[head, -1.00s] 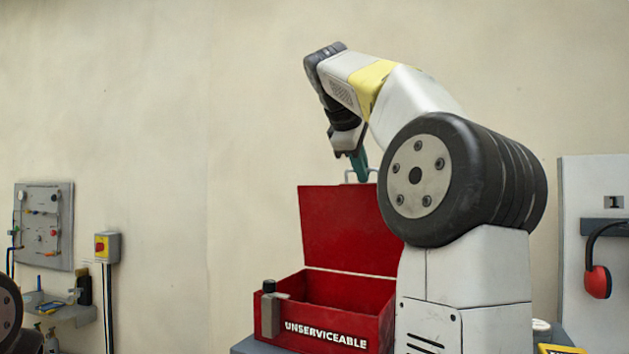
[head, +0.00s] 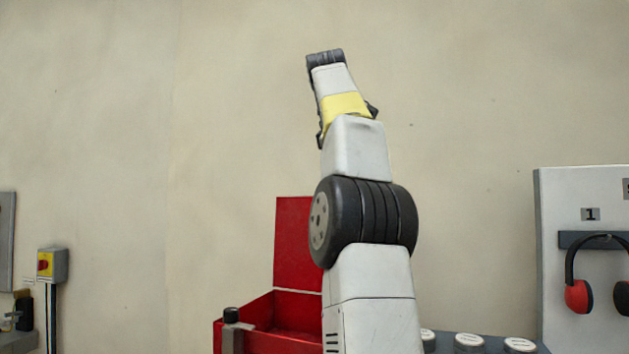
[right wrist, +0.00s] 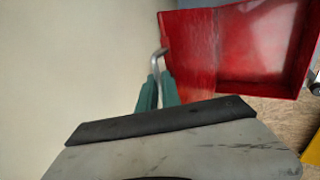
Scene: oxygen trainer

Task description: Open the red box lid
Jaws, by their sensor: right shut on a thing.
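The red box (head: 268,343) stands low in the centre of the head view, partly hidden by my right arm. Its red lid (head: 297,240) stands upright at the back, so the box is open. In the right wrist view the lid (right wrist: 188,55) and the hollow box (right wrist: 255,45) show at the top. My right gripper (right wrist: 157,82) has its green fingers shut on the bent metal lid handle (right wrist: 156,57). In the head view that gripper is hidden behind my arm. My left gripper is in neither current view.
A grey latch with a black knob (head: 232,316) is at the box's front left. Several white round caps (head: 468,342) are to the right. A board (head: 550,260) with red earmuffs (head: 579,296) stands far right. A yellow-and-red switch (head: 46,264) is on the left wall.

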